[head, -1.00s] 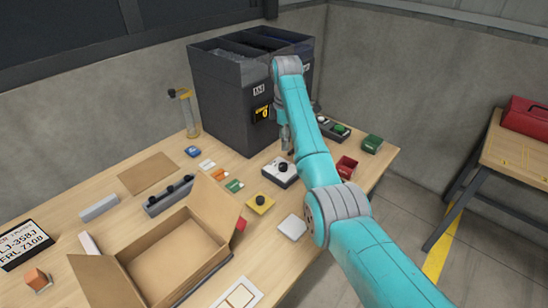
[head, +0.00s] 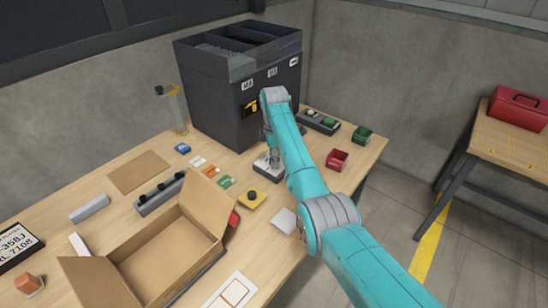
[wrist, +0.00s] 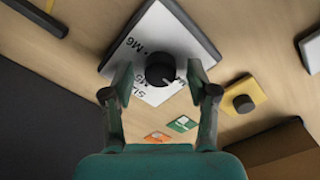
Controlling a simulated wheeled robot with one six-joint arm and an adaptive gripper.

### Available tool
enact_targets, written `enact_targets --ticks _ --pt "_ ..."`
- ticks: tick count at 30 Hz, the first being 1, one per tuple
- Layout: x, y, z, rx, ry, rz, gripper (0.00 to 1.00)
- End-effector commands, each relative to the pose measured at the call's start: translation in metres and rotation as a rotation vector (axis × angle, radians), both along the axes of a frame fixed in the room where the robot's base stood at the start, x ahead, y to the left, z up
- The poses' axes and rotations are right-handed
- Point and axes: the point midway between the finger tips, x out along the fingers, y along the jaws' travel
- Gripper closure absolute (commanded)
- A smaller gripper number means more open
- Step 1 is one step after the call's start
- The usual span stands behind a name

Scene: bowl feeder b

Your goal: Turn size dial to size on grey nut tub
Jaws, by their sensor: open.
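The size dial is a black round knob (wrist: 160,68) with a light mark on its rim, on a white plate (wrist: 178,38) with black size lettering, partly readable as "M6". In the head view the white dial box (head: 262,169) sits on the table in front of the tubs, its knob hidden by my gripper. My gripper (head: 273,162) points down over it. In the wrist view my open gripper (wrist: 160,75) has a finger on each side of the knob, with gaps showing. The dark grey tub block (head: 215,115) has several compartments; its small labels are unreadable to me.
A yellow plate with a black knob (head: 252,195) lies nearby, and an open cardboard box (head: 160,255) in front. A red bin (head: 337,159), a green bin (head: 362,134) and a dark button box (head: 318,122) stand to the right.

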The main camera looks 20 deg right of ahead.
Motion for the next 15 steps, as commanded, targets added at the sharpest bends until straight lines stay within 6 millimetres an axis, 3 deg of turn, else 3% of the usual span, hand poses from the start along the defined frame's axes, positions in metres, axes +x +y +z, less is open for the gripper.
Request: enact_targets --ticks 4,11,15 --pt "0.0000 0.0000 0.0001 0.000 0.000 0.000 0.44" --pt "0.0000 0.0000 0.0002 0.000 0.000 0.000 1.00" --pt "0.0000 0.0000 0.0002 0.000 0.000 -0.001 1.00"
